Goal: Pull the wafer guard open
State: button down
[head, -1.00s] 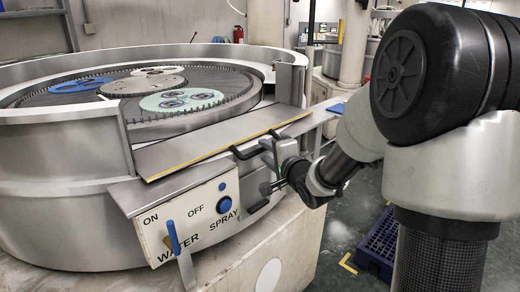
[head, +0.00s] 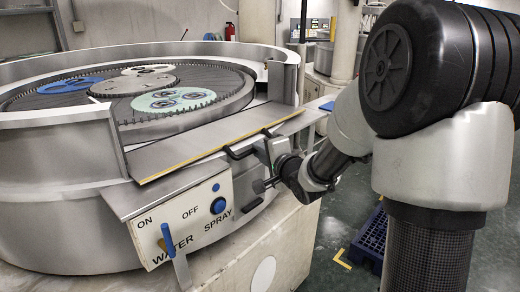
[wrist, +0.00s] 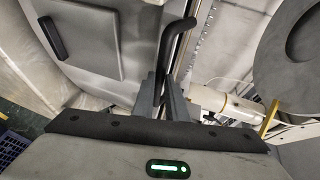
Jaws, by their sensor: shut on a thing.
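The wafer guard (head: 195,143) is a flat grey panel with a yellow front edge. It lies across the front opening of the round lapping machine. A black bar handle (head: 238,154) sticks out from its front edge, and its bent end (wrist: 181,27) shows in the wrist view. My gripper (head: 264,149) is at the handle's right part. In the wrist view my gripper (wrist: 163,92) has its two grey fingers shut around the handle bar, which hides between them.
The machine's rim (head: 60,117) rises behind the guard. Below it is a control box (head: 180,221) with a blue button (head: 218,206) and a blue lever (head: 168,239). A blue pallet (head: 371,239) lies on the floor at right.

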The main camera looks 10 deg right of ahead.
notch_tip(320, 180, up, 8)
jog(key=g+p, duration=0.1)
jog(key=p, duration=1)
jog(key=shift+w+a+n+g+h, duration=0.25)
jog(key=shift+w+n+g+h, duration=0.05)
jog(key=shift+w+g+h, duration=0.1)
jog(key=c, duration=1.8)
grip_release()
jog(key=shift+f, duration=0.15)
jog(key=shift+o, duration=0.2)
